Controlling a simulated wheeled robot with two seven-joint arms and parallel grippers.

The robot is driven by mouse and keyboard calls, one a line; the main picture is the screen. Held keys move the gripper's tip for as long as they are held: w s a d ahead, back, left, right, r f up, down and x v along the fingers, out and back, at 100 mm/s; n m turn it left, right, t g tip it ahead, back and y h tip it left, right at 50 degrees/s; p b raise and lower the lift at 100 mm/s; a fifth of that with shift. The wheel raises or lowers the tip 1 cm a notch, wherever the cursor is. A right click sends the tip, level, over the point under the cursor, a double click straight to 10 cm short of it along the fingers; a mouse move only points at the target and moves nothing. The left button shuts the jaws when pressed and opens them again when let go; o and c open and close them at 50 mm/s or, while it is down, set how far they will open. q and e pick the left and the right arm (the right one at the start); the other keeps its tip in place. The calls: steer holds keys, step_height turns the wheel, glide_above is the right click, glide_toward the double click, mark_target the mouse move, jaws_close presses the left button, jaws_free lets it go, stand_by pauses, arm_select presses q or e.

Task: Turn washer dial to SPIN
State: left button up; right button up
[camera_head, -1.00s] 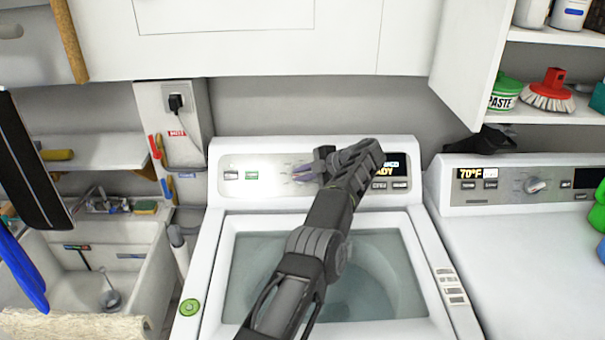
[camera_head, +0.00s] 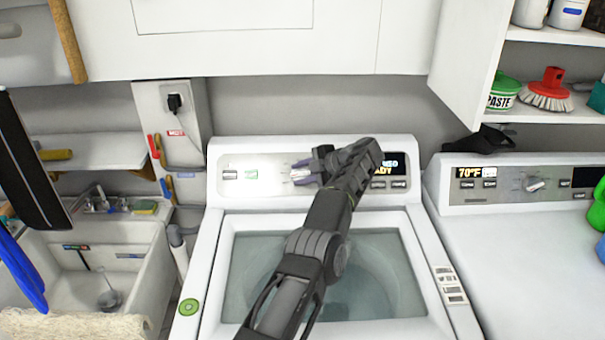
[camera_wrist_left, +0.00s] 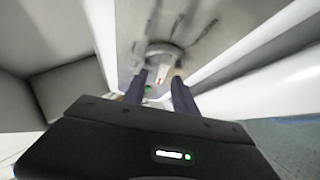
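The washer (camera_head: 212,250) stands in the middle with its lid area showing a glassy tub. Its control panel (camera_head: 265,160) runs along the back. My left gripper (camera_head: 300,172) reaches across the washer to the panel, and my arm hides much of the panel's middle. The washer dial (camera_wrist_left: 165,50) shows in the left wrist view, a round grey knob with a light pointer bar. The two dark fingers (camera_wrist_left: 160,77) are apart, on either side of the lower part of the bar. I cannot tell whether they touch it. My right gripper is not in view.
A dryer (camera_head: 535,240) with its own knob (camera_head: 535,184) stands at the right. A sink (camera_head: 75,270) is at the left. White cabinets (camera_head: 250,55) hang above, and an open shelf (camera_head: 555,115) with a brush and a paste tub is at upper right.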

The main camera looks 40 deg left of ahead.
arm_select(q)
steer(key=v, duration=0.7)
steer(key=shift+d+r, duration=0.2)
steer(key=shift+d, duration=0.15)
